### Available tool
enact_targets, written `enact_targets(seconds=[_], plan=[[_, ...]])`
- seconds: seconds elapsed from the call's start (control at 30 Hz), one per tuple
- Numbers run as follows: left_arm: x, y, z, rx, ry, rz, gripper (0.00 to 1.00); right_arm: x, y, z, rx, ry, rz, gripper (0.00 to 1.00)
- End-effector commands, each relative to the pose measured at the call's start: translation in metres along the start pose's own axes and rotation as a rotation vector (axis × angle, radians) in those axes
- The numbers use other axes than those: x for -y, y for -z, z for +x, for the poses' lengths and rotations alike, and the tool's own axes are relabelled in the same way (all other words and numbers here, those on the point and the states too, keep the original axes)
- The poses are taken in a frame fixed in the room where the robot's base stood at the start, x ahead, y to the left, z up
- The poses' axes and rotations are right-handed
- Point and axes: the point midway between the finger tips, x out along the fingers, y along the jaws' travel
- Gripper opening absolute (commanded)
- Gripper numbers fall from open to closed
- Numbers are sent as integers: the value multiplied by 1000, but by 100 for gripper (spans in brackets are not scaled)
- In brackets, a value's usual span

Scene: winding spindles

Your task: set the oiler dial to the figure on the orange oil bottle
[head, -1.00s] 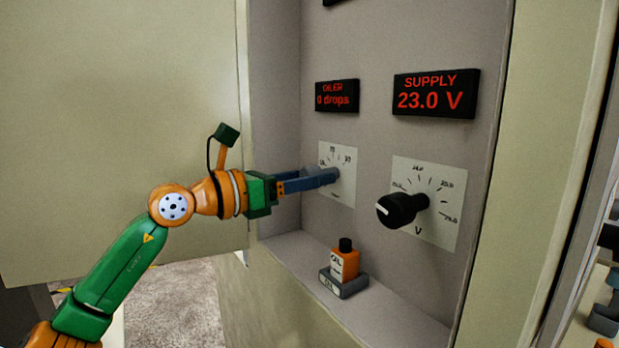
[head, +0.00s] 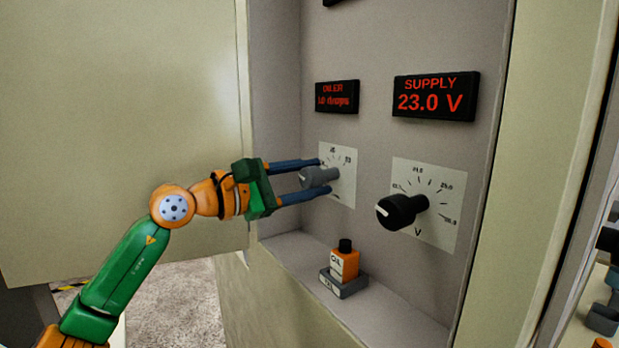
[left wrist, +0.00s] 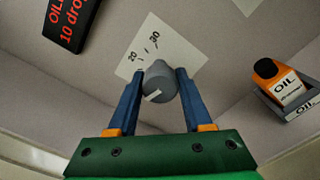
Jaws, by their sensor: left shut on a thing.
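The grey oiler dial (head: 318,178) sits on a white scale plate on the cabinet's back panel. My left gripper (head: 320,177) has one blue finger above and one below it and is shut on it. In the left wrist view the dial (left wrist: 160,82) is between the fingertips, its white mark toward the lower left. The oiler display (head: 337,96) is blurred in the head view; in the left wrist view (left wrist: 68,20) it reads 10 drops, cut by the edge. The orange oil bottle (head: 345,262) stands in a grey holder on the ledge; its figure is too small to read.
A black supply knob (head: 402,210) stands out from its scale to the right, under a display (head: 436,94) reading 23.0 V. The ledge (head: 390,315) is bare right of the bottle. The cabinet's side wall (head: 275,120) is close to my left gripper.

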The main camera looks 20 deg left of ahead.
Motion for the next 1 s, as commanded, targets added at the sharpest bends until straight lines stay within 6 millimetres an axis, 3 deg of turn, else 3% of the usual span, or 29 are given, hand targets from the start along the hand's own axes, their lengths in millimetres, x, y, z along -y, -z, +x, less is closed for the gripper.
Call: enact_targets(seconds=[1.0], plan=[[-1,-1,0,1,-3,889,0,0,0,-3,1,0,0,0]])
